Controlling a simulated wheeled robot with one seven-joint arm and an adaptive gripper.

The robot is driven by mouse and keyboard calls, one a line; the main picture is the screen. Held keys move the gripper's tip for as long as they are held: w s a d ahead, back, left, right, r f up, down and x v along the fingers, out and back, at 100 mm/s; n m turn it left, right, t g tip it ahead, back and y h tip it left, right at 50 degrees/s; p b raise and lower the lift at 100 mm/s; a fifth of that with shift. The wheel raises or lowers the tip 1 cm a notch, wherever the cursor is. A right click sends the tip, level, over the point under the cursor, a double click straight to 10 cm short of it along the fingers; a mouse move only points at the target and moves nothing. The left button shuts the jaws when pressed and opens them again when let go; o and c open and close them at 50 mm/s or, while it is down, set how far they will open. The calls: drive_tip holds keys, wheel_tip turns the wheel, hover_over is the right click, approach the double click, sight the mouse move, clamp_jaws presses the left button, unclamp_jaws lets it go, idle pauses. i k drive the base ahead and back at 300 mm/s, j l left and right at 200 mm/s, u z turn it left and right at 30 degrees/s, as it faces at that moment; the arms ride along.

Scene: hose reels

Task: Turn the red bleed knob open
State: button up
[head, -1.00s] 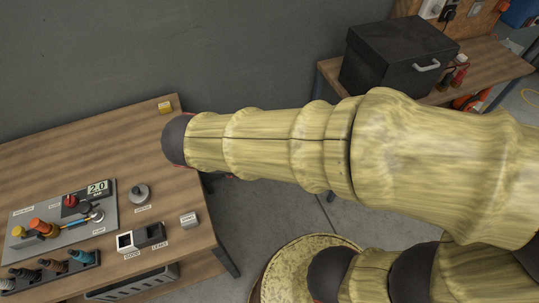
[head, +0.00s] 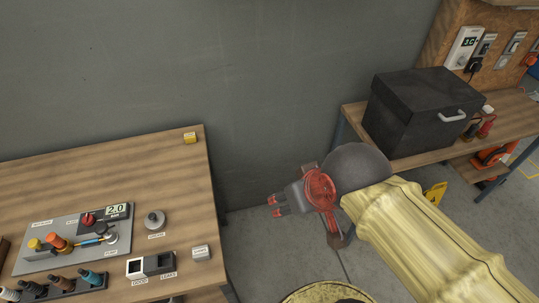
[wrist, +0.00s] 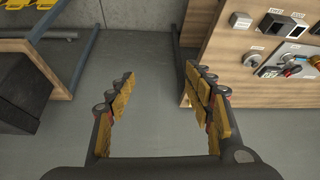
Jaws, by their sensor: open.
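The red knob (head: 88,219) sits on a grey panel (head: 40,262) on the left workbench, just left of a gauge (head: 117,210) reading 2.0. My gripper (head: 274,205) is in the air to the right of the bench's edge, apart from the panel, pointing left. In the wrist view its fingers are spread wide with nothing between them, over bare floor.
A round grey knob (head: 155,219), white and black boxes (head: 150,265) and several coloured-grip tools (head: 60,283) share the bench (head: 120,170). A small yellow block (head: 190,138) lies near its back corner. A black case (head: 415,115) stands on another bench at right.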

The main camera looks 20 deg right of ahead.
sight(89, 220)
drive_tip(key=u, duration=1.6)
